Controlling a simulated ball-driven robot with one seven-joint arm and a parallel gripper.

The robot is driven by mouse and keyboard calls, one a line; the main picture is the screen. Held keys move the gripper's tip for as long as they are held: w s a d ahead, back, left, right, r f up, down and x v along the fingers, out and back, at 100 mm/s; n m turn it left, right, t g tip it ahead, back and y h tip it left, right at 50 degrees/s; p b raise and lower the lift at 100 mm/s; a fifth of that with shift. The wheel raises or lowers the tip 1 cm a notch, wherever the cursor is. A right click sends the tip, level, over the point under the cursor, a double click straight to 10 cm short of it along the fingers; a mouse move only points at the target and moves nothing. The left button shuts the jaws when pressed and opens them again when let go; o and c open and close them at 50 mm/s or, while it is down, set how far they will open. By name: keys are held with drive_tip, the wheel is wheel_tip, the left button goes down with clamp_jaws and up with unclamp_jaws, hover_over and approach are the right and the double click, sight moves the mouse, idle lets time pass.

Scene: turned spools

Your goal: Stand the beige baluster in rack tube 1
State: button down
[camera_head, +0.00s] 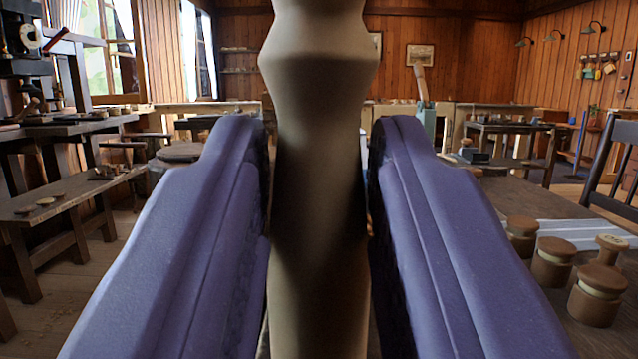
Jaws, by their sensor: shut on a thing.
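The beige baluster (318,190) stands upright in the middle of the view, close to the camera, with a wide ridge near the top. Its top end and bottom end are out of view. My gripper (318,130) has one purple finger on each side of the baluster and is shut on it. The baluster hides what lies straight ahead. I cannot make out rack tube 1. A grey-green upright holder (428,124) with a light wooden piece (420,82) leaning out of its top stands behind the right finger.
Several turned wooden spools (597,292) stand on a dark table at the lower right, beside a striped cloth (575,233). A dark chair (617,170) is at the right edge. Wooden benches (70,192) stand at left, with open floor around them.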

sight(318, 353)
drive_tip(key=shift+f+b, duration=0.3)
drive_tip(key=shift+b, duration=0.25)
drive_tip(key=shift+f+b, duration=0.55)
drive_tip(key=shift+b, duration=0.1)
drive_tip(key=shift+f+b, duration=1.25)
drive_tip(key=shift+f, duration=0.15)
wheel_tip(318, 353, down, 3)
drive_tip(key=b, duration=0.2)
drive_tip(key=shift+b, duration=0.35)
